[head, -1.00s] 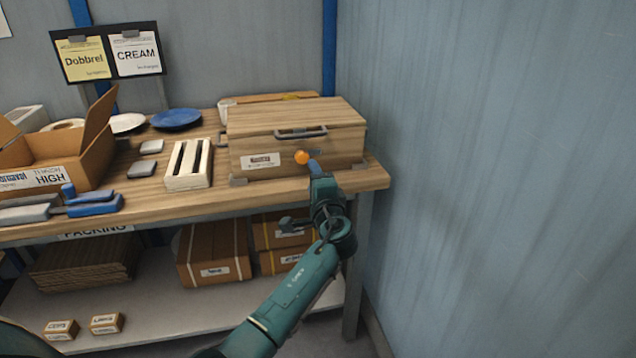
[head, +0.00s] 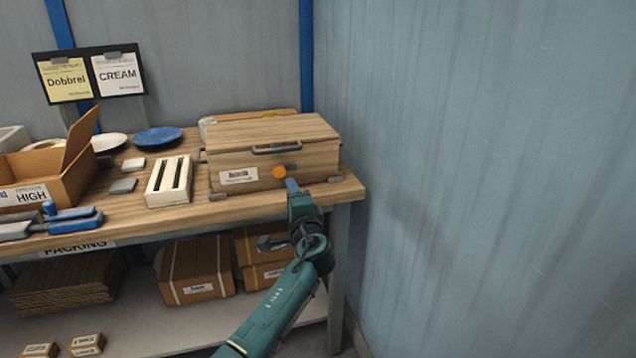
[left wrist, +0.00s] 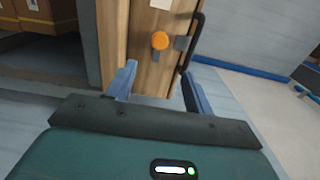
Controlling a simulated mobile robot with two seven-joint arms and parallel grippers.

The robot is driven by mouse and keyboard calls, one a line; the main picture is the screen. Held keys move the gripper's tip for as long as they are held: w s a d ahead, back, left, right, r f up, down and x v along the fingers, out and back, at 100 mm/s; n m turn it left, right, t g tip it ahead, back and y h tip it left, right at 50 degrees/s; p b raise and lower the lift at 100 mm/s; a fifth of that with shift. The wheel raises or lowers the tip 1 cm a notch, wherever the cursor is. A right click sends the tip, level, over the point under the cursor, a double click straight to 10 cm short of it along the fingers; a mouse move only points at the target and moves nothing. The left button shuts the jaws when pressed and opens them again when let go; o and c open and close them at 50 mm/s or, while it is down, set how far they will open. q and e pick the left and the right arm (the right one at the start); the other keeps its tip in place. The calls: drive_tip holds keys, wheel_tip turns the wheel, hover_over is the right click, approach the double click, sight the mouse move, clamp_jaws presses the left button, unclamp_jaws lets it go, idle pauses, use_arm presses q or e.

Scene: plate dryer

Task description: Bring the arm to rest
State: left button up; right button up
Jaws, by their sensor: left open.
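My left gripper (head: 292,186) is in front of the wooden chest (head: 318,158), near the table's front right edge. It is open, with nothing between its fingers. In the left wrist view, the gripper (left wrist: 160,85) has its two blue-grey fingers spread apart. An orange knob (head: 279,172) on the chest's front is just past the fingertips; it also shows in the left wrist view (left wrist: 160,40). A dark bar handle (head: 277,148) is at the lid's front edge, and the lid is down. My right gripper is not in view.
A cream slotted rack (head: 168,181), a blue plate (head: 158,136) and an open carton (head: 80,165) stand left of the chest. Cardboard boxes (head: 196,270) are on the shelf below. A blue-grey wall (head: 470,150) is at the right, with free space before it.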

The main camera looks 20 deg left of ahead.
use_arm(q)
drive_tip(key=s+d+f+n+g+h+p, duration=0.1)
drive_tip(key=s+d+f+h+p, duration=0.15)
drive_tip(key=s+f, duration=0.5)
drive_tip(key=s+d+f+n+g+h+p, duration=0.1)
drive_tip(key=s+d+f+h+p, duration=0.1)
drive_tip(key=s+f+h, duration=0.4)
drive_tip(key=s+d+n+g+h+p, duration=0.1)
drive_tip(key=s+d+n+h+p, duration=0.1)
drive_tip(key=s, duration=0.9)
drive_tip(key=s+d+n+g+h+p, duration=0.1)
drive_tip(key=s+d+n, duration=0.3)
drive_tip(key=s, duration=0.8)
drive_tip(key=shift+s+d+f+n+h+p, duration=0.15)
drive_tip(key=shift+s+f+n+h+p, duration=0.15)
drive_tip(key=shift+h+p, duration=0.55)
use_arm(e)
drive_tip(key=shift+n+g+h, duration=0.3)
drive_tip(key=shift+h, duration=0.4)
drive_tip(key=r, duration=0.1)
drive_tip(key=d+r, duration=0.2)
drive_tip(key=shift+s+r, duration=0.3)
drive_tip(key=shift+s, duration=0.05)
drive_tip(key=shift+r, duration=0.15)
